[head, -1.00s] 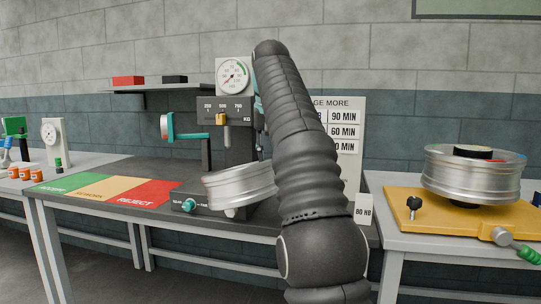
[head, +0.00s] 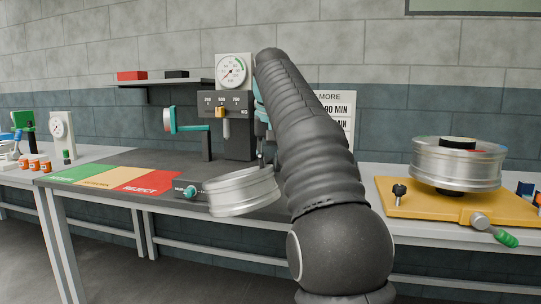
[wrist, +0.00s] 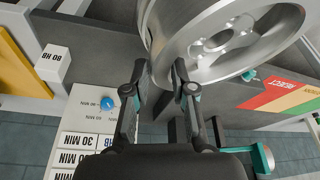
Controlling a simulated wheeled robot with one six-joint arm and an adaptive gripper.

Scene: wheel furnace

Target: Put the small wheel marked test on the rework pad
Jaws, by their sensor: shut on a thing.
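My gripper (wrist: 161,72) is shut on the rim of a small silver wheel (head: 242,192), which also fills the top of the wrist view (wrist: 222,52). The wheel hangs tilted in front of the dark bench, right of the pads in the head view. I cannot read a test mark on it. In the head view my arm hides most of the gripper. The yellow rework pad (head: 112,178) lies flat and bare on the bench, between the green accept pad (head: 78,173) and the red reject pad (head: 150,182).
A hardness tester (head: 238,130) with a dial stands behind the wheel. A control box with a teal knob (head: 190,192) sits beside the wheel, near the reject pad. A larger wheel (head: 458,165) rests on a yellow plate (head: 400,208) at right. Orange jars (head: 33,163) stand far left.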

